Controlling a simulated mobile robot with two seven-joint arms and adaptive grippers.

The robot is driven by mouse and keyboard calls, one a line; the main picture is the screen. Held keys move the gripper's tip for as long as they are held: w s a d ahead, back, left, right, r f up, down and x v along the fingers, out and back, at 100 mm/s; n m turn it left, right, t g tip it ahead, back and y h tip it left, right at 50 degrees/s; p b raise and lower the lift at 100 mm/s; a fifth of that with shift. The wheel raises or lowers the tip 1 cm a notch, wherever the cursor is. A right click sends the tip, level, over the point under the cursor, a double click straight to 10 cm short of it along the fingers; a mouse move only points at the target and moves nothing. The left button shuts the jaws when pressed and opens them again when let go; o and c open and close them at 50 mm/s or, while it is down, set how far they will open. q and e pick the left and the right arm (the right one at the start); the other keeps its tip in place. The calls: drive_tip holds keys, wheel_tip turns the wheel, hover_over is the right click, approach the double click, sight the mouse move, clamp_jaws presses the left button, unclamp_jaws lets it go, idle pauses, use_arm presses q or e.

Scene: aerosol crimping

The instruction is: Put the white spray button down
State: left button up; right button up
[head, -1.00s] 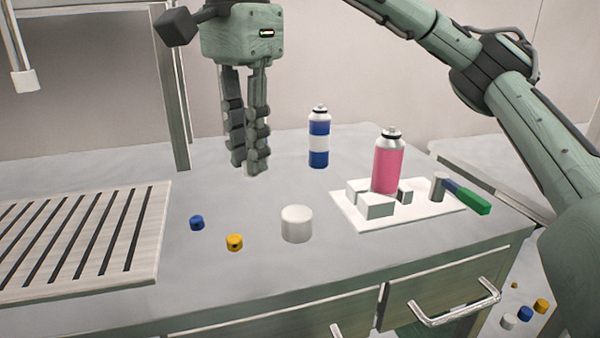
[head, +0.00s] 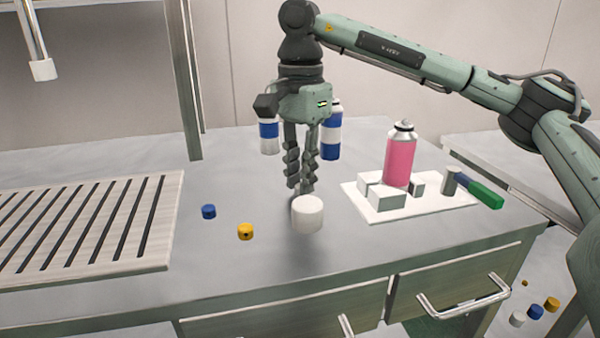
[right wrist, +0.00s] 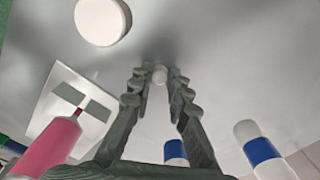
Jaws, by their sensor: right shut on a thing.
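My right gripper (head: 303,187) points down over the grey worktop, just behind the large white cap (head: 307,214) in the head view. In the right wrist view its fingertips (right wrist: 160,76) are shut on the small white spray button (right wrist: 160,74). The button does not show clearly in the head view. I cannot tell whether it touches the worktop. The large white cap also shows in the right wrist view (right wrist: 102,21), apart from the fingers. My left gripper is not in view.
Blue-and-white cans (head: 269,137) (head: 332,138) stand behind the gripper. A pink can (head: 398,160) stands on a white board (head: 375,213) with blocks at right. A blue button (head: 208,212), a yellow button (head: 245,232) and a slatted board (head: 175,185) lie left.

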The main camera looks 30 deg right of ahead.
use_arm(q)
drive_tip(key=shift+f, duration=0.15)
use_arm(e)
drive_tip(key=shift+f, duration=0.15)
drive_tip(key=o, duration=0.8)
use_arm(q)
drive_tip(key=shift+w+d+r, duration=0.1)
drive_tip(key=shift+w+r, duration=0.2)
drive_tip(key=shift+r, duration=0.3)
use_arm(e)
drive_tip(key=shift+o, duration=0.2)
wheel_tip(320, 180, up, 2)
drive_tip(key=shift+r, duration=0.2)
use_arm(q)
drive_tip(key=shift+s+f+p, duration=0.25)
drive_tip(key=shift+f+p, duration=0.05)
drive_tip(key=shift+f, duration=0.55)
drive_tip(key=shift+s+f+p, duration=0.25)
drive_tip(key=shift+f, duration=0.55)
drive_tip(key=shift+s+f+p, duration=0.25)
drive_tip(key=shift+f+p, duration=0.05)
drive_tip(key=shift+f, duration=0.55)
use_arm(e)
wheel_tip(320, 180, up, 10)
